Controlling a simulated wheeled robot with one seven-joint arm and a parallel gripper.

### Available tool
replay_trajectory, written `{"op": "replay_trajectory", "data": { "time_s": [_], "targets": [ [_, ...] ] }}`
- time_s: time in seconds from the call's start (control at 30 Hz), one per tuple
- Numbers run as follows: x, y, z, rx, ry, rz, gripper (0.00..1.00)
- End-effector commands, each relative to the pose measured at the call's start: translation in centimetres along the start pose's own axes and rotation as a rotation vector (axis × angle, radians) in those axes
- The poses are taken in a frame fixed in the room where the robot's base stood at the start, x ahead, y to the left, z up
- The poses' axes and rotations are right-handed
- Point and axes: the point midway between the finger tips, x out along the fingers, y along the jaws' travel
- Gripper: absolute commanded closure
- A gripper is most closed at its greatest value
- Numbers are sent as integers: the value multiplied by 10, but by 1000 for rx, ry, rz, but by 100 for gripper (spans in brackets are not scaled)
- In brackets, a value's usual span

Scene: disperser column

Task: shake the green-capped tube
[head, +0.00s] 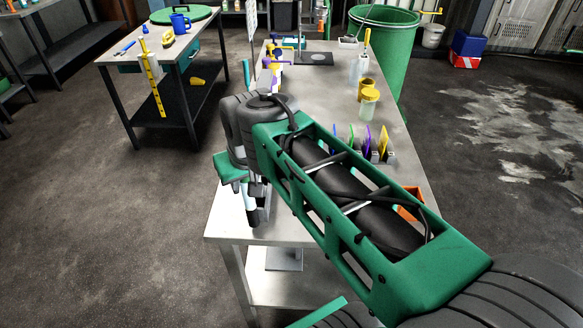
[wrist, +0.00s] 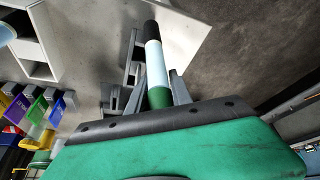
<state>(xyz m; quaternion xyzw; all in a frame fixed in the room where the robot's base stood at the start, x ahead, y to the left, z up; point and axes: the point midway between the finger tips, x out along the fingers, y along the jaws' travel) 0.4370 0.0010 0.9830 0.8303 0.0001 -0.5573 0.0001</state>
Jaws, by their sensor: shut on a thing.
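The green-capped tube (wrist: 155,65) shows in the wrist view between the fingers of my gripper (wrist: 148,78). Its green cap (wrist: 159,97) is nearest my gripper's palm, its middle is pale blue-white, and its black end points away. My gripper is shut on the tube. In the head view, my gripper (head: 258,208) is low at the near left corner of the long metal table (head: 229,221). The tube (head: 249,200) partly shows there, dark end down; my wrist and arm hide the rest.
Coloured plates (head: 369,140) stand in a holder on the table, behind my forearm. A yellow-lidded jar (head: 369,104) and other vessels stand farther back. A green barrel (head: 398,50) is right of the table. Another table (head: 178,52) stands at the left, with open floor between.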

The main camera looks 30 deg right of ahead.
Motion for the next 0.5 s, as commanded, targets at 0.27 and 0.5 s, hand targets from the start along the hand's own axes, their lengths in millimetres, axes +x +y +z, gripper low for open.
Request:
{"op": "replay_trajectory", "data": {
  "time_s": [0.27,0.5],
  "targets": [
    [-96,0,-41,0,8,0,100],
    [-87,0,-36,0,2,0,100]
  ]
}}
